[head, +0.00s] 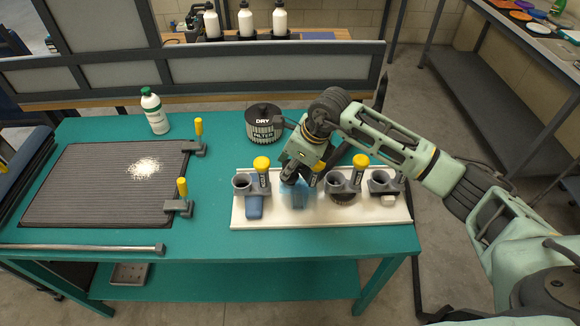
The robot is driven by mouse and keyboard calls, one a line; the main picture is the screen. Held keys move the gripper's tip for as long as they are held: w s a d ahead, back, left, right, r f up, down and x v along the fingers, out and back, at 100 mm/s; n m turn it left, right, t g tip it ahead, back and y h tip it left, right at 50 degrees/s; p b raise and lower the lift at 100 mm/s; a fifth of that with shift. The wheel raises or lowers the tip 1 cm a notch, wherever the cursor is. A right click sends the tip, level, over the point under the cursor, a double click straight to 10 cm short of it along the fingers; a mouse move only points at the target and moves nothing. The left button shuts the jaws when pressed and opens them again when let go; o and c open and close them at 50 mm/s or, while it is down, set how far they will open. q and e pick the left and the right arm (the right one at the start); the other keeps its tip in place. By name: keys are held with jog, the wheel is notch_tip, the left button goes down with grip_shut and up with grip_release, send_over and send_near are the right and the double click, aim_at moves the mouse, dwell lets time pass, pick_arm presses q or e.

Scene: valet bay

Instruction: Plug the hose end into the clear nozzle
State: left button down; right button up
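A white rack (262,222) on the green table holds several nozzles in a row, each below a grey ring-shaped socket. A pale bluish, see-through shape (298,202) in the second place looks like the clear nozzle. My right gripper (292,178) points down just above it, at the rack's second place. The gripper's fingers are dark and partly lost against the sockets, so I cannot tell whether they are open or shut on something. I cannot make out the hose end; it may be hidden by my wrist. My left gripper is not in view.
Yellow-capped posts (262,164) rise beside the sockets. A dark DRY FILTER canister (264,124) stands behind the rack. A white bottle (155,112), a ribbed mat (90,185) with white powder, and a grey bar (80,247) are at left.

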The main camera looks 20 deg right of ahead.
jog(key=shift+s+f, duration=0.15)
jog(key=shift+f, duration=0.1)
jog(key=o, duration=1)
jog(key=shift+o, duration=0.5)
jog(key=o, duration=0.5)
jog(key=shift+r, duration=0.1)
jog(key=shift+c, duration=0.2)
jog(key=shift+r+p, duration=2.2)
jog(key=shift+r, duration=2.35)
